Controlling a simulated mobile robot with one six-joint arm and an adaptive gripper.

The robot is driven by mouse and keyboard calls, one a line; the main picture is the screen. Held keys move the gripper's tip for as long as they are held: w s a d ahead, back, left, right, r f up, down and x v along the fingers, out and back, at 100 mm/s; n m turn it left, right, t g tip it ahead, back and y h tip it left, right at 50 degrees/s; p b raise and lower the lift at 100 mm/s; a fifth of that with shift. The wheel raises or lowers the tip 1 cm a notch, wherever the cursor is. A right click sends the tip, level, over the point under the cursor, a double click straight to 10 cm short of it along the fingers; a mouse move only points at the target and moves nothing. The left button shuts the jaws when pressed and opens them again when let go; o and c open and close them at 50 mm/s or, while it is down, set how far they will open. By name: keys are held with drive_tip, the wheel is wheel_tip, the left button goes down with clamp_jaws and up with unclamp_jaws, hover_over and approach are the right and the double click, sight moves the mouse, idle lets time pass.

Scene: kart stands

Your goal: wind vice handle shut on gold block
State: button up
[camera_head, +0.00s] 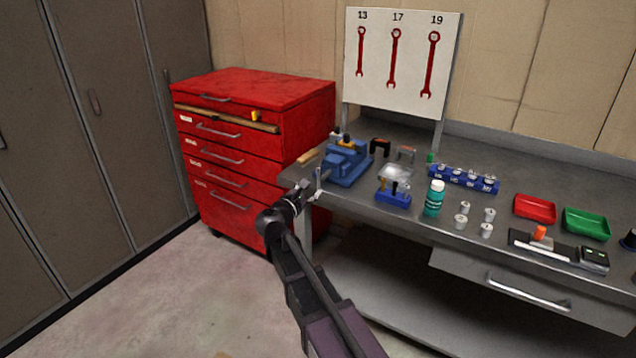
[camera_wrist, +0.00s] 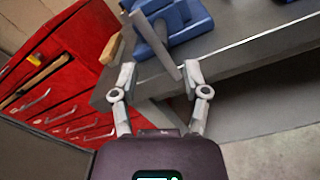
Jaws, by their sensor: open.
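The blue vice (camera_head: 345,165) stands on the left end of the workbench, with a small gold block (camera_head: 347,139) at the top by its jaws. I cannot tell how tightly the jaws meet the block. The vice handle (camera_head: 319,180) is a grey bar on the vice's near side. My gripper (camera_head: 311,191) is open at the handle. In the wrist view the handle (camera_wrist: 157,46) slants down to the right, its lower end near the right fingertip of my gripper (camera_wrist: 160,74). Contact is unclear. The vice (camera_wrist: 178,20) is cut off at the top, and the block does not show there.
The red drawer cabinet (camera_head: 255,150) stands left of the workbench (camera_head: 400,215), with a partly open drawer. A blue stand (camera_head: 393,193), a green bottle (camera_head: 434,198) and several metal pieces lie right of the vice. The spanner board (camera_head: 400,60) stands behind. The floor in front is free.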

drive_tip(key=shift+v, duration=2.2)
drive_tip(key=shift+c, duration=0.3)
drive_tip(key=a+m+g+h, duration=0.1)
drive_tip(key=m, duration=1)
drive_tip(key=s+a+r+m+h+p, duration=0.1)
drive_tip(key=a+m, duration=0.1)
drive_tip(key=m, duration=0.9)
drive_tip(key=s+a+m+g, duration=0.1)
drive_tip(key=a+m, duration=0.1)
drive_tip(key=m, duration=0.8)
drive_tip(key=shift+r+m+g+h, duration=0.15)
drive_tip(key=shift+m+g+h, duration=0.15)
drive_tip(key=shift+m+h, duration=0.1)
drive_tip(key=shift+w, duration=0.1)
